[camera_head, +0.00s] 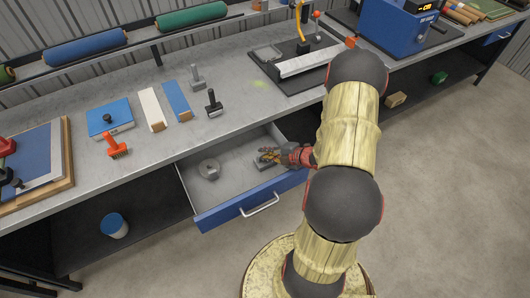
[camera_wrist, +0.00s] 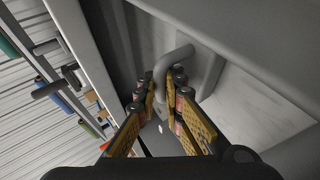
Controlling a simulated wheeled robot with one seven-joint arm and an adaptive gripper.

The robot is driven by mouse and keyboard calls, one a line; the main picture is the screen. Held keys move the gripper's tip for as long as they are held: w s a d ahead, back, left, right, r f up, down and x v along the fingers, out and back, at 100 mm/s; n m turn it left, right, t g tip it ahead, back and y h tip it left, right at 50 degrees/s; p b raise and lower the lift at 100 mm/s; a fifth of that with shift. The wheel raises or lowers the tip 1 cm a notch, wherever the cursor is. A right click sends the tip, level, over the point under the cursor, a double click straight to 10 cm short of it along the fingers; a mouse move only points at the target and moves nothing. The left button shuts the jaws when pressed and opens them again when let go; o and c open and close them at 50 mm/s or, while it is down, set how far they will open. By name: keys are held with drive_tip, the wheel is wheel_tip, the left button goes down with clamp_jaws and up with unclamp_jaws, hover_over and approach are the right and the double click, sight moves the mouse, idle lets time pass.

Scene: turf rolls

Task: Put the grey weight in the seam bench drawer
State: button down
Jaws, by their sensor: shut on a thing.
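The seam bench drawer (camera_head: 240,208) is pulled open, with a blue front and a bar handle. The grey weight (camera_head: 263,166) is inside the drawer's outline, toward its right side. My gripper (camera_head: 268,156) reaches in from the right and is shut on the weight. In the wrist view my gripper's fingers (camera_wrist: 165,92) close around the weight's bent grey handle (camera_wrist: 176,57). The fingers hide part of the weight, and I cannot tell whether it touches the drawer floor.
A round grey piece (camera_head: 209,169) lies in the drawer's left part. The bench top (camera_head: 235,121) above carries a black-handled tool (camera_head: 213,104), a blue strip (camera_head: 177,101), a white strip (camera_head: 152,109) and an orange brush (camera_head: 116,146). The drawer's middle floor is clear.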

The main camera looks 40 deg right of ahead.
drive_tip(key=shift+w, duration=0.1)
drive_tip(key=c, duration=2.3)
unclamp_jaws()
drive_tip(key=shift+f, duration=0.1)
drive_tip(key=o, duration=0.3)
drive_tip(key=shift+o, duration=0.5)
